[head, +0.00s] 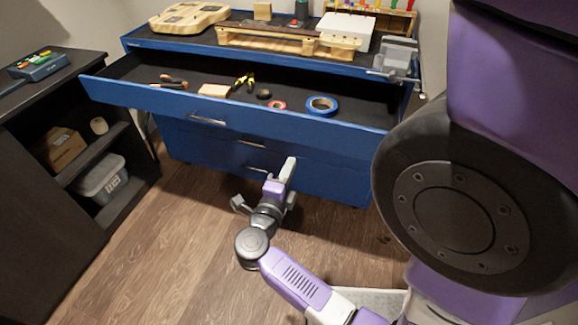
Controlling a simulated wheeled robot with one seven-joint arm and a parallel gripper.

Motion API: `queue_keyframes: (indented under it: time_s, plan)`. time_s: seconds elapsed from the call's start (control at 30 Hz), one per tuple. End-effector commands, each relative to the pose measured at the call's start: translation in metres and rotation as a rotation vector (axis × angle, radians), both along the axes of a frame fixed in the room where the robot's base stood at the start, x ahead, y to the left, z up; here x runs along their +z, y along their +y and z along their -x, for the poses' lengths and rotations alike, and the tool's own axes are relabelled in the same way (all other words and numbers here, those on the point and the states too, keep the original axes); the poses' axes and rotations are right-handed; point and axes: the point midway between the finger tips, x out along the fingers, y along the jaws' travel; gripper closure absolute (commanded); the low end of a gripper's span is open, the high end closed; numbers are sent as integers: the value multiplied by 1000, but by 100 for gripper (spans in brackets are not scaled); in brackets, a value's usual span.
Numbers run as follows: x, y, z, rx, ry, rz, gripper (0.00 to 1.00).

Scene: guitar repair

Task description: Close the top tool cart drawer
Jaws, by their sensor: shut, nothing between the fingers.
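The blue tool cart (185,45) stands ahead of me. Its top drawer (150,101) is pulled well out, with a silver handle (207,120) on its blue front. Inside lie pliers, a wooden block, a red tape roll and a blue tape roll (322,106). My gripper (289,165) is below and in front of the drawer front, right of the handle and apart from it as far as I can tell. It looks shut and empty. The lower drawers (255,162) are shut.
A black shelf unit (100,150) stands on the left, holding a cardboard box (60,149) and a grey bin (102,178). The cart top carries wooden guitar parts (190,16) and a vise (397,55). The wooden floor (165,250) before the cart is clear.

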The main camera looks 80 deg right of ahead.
Motion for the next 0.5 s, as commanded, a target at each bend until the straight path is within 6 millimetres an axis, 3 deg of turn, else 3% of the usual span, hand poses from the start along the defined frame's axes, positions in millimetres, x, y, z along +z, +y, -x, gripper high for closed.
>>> queue_keyframes:
  time_s: [0.3, 0.5]
  plan:
    - [1, -62, 15, -3, 0, 3, 100]
    - [1, -93, 23, -3, 0, 2, 100]
